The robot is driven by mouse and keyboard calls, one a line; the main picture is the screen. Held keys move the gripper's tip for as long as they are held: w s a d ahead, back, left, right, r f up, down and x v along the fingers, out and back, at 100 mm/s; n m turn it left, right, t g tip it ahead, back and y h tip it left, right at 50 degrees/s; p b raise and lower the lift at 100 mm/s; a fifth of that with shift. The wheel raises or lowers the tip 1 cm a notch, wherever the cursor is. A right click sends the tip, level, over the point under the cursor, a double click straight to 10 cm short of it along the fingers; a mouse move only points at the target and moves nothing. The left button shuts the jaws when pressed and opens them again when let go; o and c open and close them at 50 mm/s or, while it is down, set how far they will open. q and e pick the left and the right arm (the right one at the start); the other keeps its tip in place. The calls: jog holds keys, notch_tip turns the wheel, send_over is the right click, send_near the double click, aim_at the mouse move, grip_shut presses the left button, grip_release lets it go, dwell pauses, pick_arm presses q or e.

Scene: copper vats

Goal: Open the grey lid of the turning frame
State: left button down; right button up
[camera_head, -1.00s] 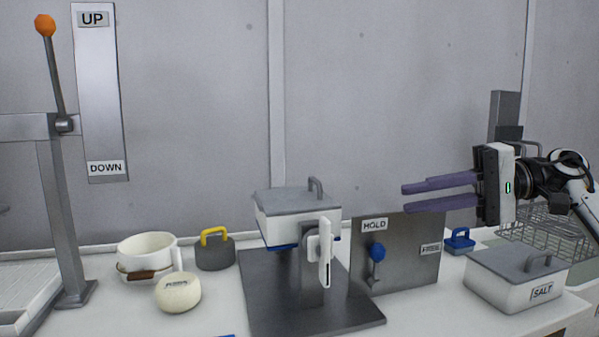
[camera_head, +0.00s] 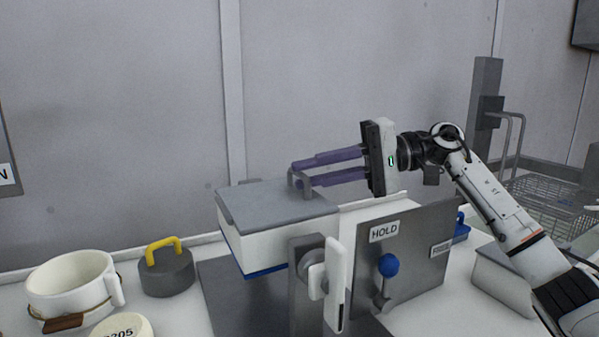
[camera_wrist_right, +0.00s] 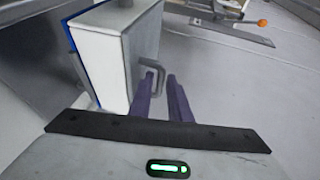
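The turning frame (camera_head: 265,245) is a white box with a blue underside on a grey stand, with a white lever (camera_head: 335,285) at its front. Its grey lid (camera_head: 255,205) lies flat and closed on top, with a small upright loop handle (camera_head: 306,188) near its right end. My right gripper (camera_head: 296,175) comes in from the right, its purple fingers apart and level with the handle. In the right wrist view the fingertips (camera_wrist_right: 160,76) are at the handle (camera_wrist_right: 156,68), which appears to lie between them; I cannot tell whether they touch it. My left gripper is out of view.
A grey HOLD panel with a blue knob (camera_head: 388,265) stands right of the frame. A white pot (camera_head: 70,285), a grey weight with a yellow handle (camera_head: 166,270) and a round cream block (camera_head: 122,328) are at left. A wire basket (camera_head: 550,200) is at far right.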

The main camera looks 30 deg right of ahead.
jog(key=shift+x, duration=1.1)
grip_shut()
jog(key=shift+r, duration=0.1)
